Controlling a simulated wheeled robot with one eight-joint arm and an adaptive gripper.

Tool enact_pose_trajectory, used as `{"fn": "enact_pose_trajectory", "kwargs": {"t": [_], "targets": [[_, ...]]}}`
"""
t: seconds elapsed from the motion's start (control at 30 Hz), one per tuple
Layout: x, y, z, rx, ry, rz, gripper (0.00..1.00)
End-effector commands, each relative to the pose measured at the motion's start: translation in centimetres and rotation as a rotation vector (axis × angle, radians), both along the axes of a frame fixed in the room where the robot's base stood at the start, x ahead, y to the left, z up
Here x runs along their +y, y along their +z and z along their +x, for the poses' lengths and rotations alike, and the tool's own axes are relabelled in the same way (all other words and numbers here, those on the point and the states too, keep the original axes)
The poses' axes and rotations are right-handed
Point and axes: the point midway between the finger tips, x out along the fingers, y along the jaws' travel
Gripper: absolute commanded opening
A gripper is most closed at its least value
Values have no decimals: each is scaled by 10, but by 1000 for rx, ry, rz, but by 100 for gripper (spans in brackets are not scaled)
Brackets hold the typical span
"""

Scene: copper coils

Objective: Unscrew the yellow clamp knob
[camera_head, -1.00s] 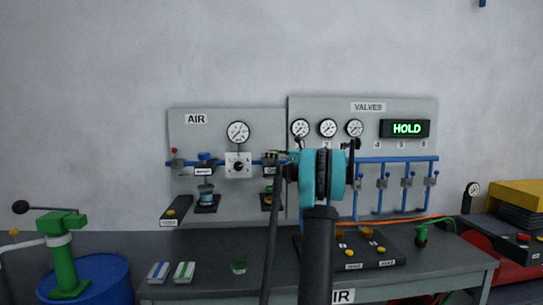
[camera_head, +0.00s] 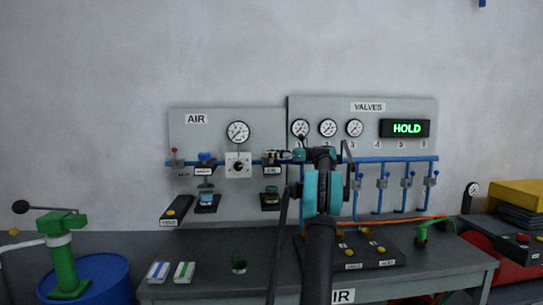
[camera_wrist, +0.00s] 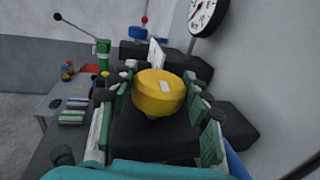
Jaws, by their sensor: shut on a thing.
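The yellow clamp knob (camera_wrist: 158,92) sits between my gripper's fingers in the wrist view, with a pale rectangular mark on its face. My gripper (camera_wrist: 156,108) is shut on it, one green-padded finger on each side. In the head view my gripper (camera_head: 277,156) reaches left from the teal wrist joint, in front of the AIR panel's right part by the blue pipe (camera_head: 222,162). I cannot make out the knob there; the gripper hides it.
The AIR panel (camera_head: 180,135) carries a gauge (camera_head: 238,132) and small dark shelves. The VALVES panel (camera_head: 420,110) stands to the right with a green HOLD display (camera_head: 407,128). The bench (camera_head: 210,280) holds two small boxes and a green cup (camera_head: 239,264).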

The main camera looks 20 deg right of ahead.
Motion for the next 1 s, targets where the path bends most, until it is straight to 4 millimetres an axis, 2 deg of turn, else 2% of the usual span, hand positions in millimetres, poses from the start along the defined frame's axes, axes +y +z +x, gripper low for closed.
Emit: {"fn": "enact_pose_trajectory", "kwargs": {"t": [0.2,0.57,0.6,0.7,0.77,1.0], "targets": [[0,1,1,-1,63,3,19],[-1,1,0,-1,71,3,19],[-1,1,0,-1,71,3,52],[-1,1,0,-1,72,2,64],[0,1,0,-1,72,2,70],[0,0,0,0,73,1,70]]}}
